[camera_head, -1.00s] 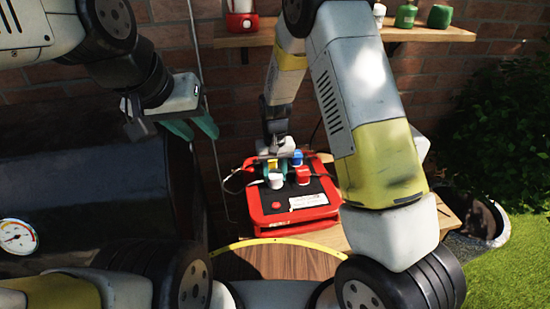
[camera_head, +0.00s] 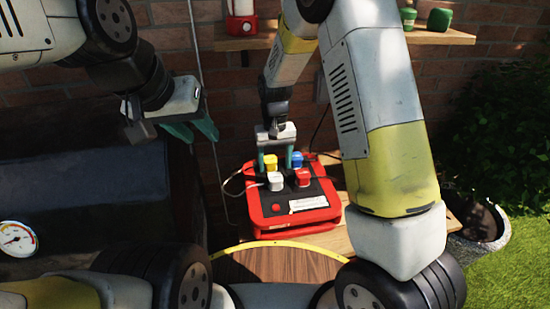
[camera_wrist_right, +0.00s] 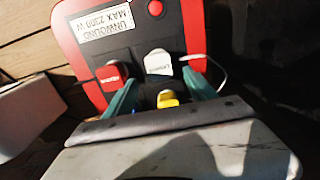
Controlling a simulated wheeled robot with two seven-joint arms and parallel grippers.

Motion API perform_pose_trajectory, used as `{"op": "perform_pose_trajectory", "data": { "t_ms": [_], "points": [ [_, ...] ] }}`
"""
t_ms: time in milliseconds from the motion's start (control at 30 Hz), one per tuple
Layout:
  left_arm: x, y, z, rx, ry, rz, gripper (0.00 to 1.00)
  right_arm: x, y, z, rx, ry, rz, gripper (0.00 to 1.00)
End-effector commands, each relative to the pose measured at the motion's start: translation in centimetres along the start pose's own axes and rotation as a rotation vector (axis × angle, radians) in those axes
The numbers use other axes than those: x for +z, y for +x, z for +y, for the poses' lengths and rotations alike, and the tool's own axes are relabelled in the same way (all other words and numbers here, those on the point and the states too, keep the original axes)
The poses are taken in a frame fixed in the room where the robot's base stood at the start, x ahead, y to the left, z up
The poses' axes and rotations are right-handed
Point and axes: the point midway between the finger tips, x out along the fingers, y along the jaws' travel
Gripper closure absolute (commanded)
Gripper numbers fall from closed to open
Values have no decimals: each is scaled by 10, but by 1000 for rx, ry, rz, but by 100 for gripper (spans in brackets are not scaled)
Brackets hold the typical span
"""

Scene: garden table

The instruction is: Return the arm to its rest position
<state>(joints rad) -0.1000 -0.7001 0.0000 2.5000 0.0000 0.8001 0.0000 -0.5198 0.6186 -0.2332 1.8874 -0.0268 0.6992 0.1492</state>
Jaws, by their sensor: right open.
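My right gripper (camera_head: 275,162) is open and hangs above the back part of a red and black power box (camera_head: 262,208). In the right wrist view its two green fingers (camera_wrist_right: 160,92) are apart, with nothing gripped between them. A yellow plug (camera_head: 270,162), a blue plug (camera_head: 297,159), a white plug (camera_head: 276,181) and a red plug (camera_head: 302,177) sit on the box. The yellow plug also shows close to the fingers in the wrist view (camera_wrist_right: 167,99). My left gripper (camera_head: 194,130) is at the left with its green fingers apart and empty.
The box stands on a wooden table (camera_head: 330,240) against a brick wall. A shelf (camera_head: 440,38) with a red lantern (camera_head: 241,18) and green containers is above. A dark barrel-like grill with a gauge (camera_head: 18,238) is at the left. A pot (camera_head: 485,230) is at the right.

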Motion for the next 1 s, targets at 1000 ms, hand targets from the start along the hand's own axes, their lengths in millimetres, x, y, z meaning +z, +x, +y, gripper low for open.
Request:
{"op": "perform_pose_trajectory", "data": {
  "t_ms": [1000],
  "points": [
    [0, 0, 0, 0, 0, 0, 64, 59, -144, 48, -128, 70, 175, 35]
  ]
}}
